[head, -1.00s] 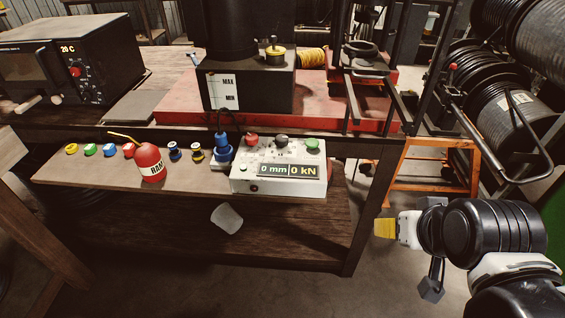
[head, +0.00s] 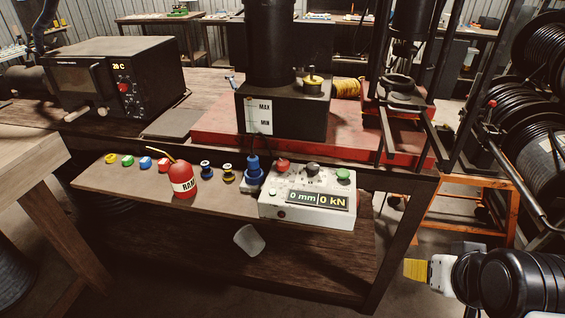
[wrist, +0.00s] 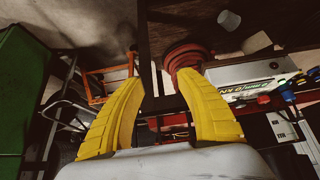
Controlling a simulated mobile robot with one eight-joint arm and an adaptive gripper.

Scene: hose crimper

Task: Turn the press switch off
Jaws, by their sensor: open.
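The white press control box (head: 305,207) sits at the right end of the low shelf under the bench top. Its display reads 0 mm and 0 kN. On its top are a red button (head: 283,165), a black knob (head: 312,169) and a green button (head: 343,175); I cannot tell which is the switch or its position. The box also shows tilted in the wrist view (wrist: 240,73). My gripper (head: 417,269) is in the head view's lower right, right of and lower than the box, apart from it. In the wrist view its yellow fingers (wrist: 158,78) are open and empty.
A blue plug (head: 253,170), a red oil bottle (head: 183,180) and several small coloured rings stand left of the box. The red press base (head: 220,128) is above. A table leg (head: 393,260) stands between gripper and lower shelf. An orange stand (head: 495,205) is behind.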

